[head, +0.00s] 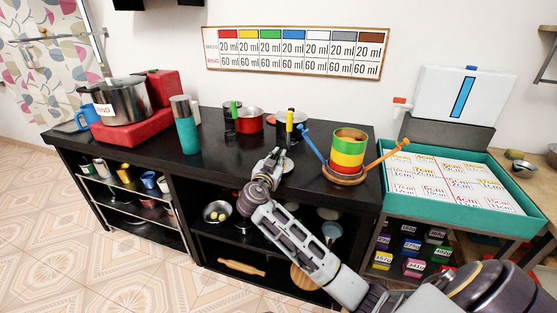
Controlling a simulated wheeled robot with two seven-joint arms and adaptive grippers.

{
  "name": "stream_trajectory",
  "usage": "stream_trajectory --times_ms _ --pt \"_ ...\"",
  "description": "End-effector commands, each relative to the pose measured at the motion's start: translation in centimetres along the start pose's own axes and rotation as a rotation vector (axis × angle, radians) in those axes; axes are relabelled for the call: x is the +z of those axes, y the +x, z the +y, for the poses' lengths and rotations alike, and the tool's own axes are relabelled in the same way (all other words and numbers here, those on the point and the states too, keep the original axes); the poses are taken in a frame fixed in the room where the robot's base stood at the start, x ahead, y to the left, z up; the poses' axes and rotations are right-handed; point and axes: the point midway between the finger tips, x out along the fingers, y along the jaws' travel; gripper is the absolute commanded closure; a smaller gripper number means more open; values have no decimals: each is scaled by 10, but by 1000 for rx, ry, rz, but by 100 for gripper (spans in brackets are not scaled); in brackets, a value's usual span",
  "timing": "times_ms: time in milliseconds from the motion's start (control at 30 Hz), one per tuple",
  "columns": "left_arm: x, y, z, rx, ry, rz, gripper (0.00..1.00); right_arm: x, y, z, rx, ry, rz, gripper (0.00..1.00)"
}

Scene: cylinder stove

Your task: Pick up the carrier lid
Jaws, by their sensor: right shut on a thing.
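My right gripper (273,156) is over the black counter, left of the carrier, with its arm coming in from the lower right. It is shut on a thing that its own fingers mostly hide. A small pale round piece (287,165) shows just right of the fingers; I cannot tell for sure whether it is the carrier lid. The carrier (349,152) is a stack of red, yellow and green bands on a brown round base. A blue arm (314,143) and an orange arm (388,153) spread out from its sides. My left gripper is not in view.
The black counter (222,160) also bears a teal flask (187,133), a red pot (249,122) and dark canisters behind my gripper. A big steel pot (122,101) stands on a red stove at the left. A teal-rimmed tray (448,211) stands at the right.

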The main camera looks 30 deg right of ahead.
Motion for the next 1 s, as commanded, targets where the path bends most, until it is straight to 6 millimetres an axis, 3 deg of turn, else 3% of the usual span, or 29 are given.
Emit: stream_trajectory --times_ms 600,1000 --pt "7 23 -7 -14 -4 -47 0 -83 0 -16 0 5 6 100" --pt "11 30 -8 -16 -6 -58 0 -94 0 -18 0 2 5 100"
